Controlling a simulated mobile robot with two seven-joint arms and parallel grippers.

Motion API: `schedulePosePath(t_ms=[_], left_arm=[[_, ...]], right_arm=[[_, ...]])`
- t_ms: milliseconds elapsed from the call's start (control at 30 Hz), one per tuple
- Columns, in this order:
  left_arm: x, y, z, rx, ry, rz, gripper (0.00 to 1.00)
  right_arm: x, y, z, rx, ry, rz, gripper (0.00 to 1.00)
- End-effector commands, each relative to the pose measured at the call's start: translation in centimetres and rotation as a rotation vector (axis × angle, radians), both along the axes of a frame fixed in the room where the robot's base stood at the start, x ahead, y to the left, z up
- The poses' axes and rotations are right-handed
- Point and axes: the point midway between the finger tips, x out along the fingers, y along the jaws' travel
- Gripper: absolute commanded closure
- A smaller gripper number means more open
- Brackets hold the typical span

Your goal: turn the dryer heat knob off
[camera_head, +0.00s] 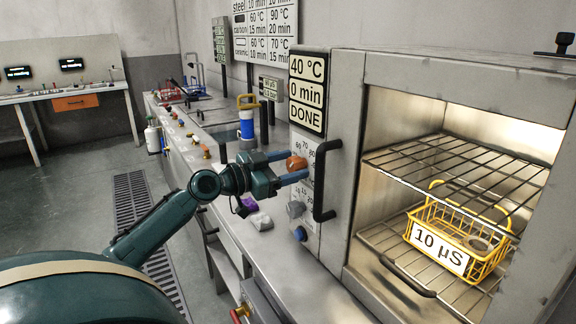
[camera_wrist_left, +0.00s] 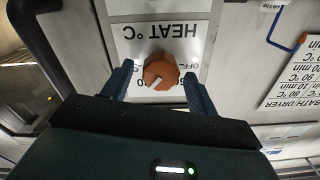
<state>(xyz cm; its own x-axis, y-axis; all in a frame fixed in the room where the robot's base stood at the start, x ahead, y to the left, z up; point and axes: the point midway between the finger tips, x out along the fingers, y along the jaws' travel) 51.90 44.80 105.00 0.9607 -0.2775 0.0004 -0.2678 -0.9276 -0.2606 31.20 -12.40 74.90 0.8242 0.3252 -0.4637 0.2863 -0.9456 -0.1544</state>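The dryer's heat knob (camera_head: 296,162) is a round orange-brown knob on the dryer's front panel. In the left wrist view the heat knob (camera_wrist_left: 160,72) sits under an upside-down "HEAT °C" label, its pale pointer mark towards the picture's lower left. My left gripper (camera_head: 287,167) reaches the panel with a finger on either side of the knob. In the wrist view both fingers stand apart from the knob with small gaps. The scale and an "OFF" mark are partly hidden by the fingers. My right gripper is in neither view.
The dryer (camera_head: 345,90) stands open at right, a yellow basket (camera_head: 468,240) tagged "10 µS" on its lower rack. A dark door handle (camera_head: 321,180) is close right of the knob. A grey knob (camera_head: 295,209) and blue button (camera_head: 300,233) lie below. The display (camera_head: 307,92) reads 40 °C, 0 min, DONE.

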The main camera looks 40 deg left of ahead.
Motion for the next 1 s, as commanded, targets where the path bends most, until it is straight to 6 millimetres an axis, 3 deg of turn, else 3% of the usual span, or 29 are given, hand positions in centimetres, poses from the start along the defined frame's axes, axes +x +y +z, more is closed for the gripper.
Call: schedulePosePath(t_ms=[533, 1000], left_arm=[[-0.04, -0.02, -0.02, -0.001, 0.001, -0.001, 0.85], [-0.02, 0.05, 0.0, -0.118, 0.034, 0.0, 0.86]], right_arm=[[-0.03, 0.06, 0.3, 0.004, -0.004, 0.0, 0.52], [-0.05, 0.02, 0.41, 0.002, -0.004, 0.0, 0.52]])
